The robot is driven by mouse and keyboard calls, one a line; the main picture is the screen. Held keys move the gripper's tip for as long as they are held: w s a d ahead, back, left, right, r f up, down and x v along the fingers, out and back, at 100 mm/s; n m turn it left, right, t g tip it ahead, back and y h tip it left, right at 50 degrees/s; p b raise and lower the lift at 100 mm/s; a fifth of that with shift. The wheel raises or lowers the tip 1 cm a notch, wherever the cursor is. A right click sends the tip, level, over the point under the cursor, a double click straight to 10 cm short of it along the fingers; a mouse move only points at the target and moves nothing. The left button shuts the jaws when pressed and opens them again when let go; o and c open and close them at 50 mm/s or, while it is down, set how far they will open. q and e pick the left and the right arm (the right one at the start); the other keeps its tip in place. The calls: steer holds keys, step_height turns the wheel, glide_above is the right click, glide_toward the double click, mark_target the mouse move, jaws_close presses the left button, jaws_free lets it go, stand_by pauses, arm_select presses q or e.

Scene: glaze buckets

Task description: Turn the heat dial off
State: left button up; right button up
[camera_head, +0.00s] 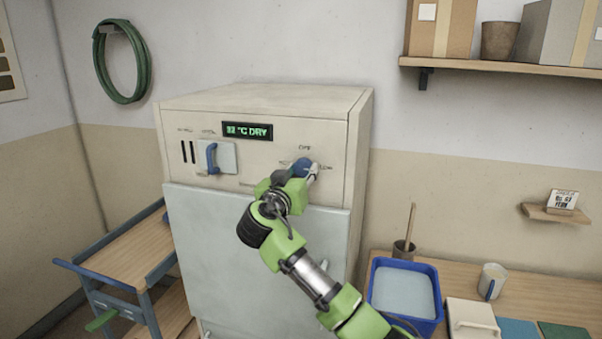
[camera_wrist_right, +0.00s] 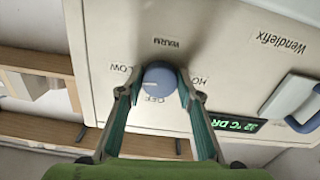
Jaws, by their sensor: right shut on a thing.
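The heat dial (camera_head: 302,166) is a round blue knob on the upper right of the cream cabinet's front panel. In the right wrist view the dial (camera_wrist_right: 159,75) sits between the fingertips of my right gripper (camera_wrist_right: 160,88), which is shut on it from both sides. In the head view OFF is above the dial. A small pale mark shows on the dial, but I cannot tell clearly which label it faces. My right gripper (camera_head: 308,170) partly hides the dial. My left gripper is out of view.
The cabinet (camera_head: 270,250) has a lit green display (camera_head: 248,131) reading °C DRY and a blue handle (camera_head: 212,158). A wooden cart (camera_head: 125,265) stands at left. A blue tub (camera_head: 405,325) and a mug (camera_head: 491,281) are on the right table.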

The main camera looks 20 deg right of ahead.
steer(key=n, duration=0.3)
steer(key=n+p, duration=0.1)
steer(key=n, duration=0.3)
steer(key=shift+r+n, duration=0.1)
steer(key=shift+n, duration=0.3)
steer(key=n+p, duration=0.2)
steer(key=n, duration=0.2)
steer(key=shift+d+r+n, duration=0.1)
steer(key=shift+n, duration=0.2)
steer(key=n+p, duration=0.3)
steer(key=n, duration=0.1)
steer(key=o, duration=1.1)
steer(key=v, duration=1.2)
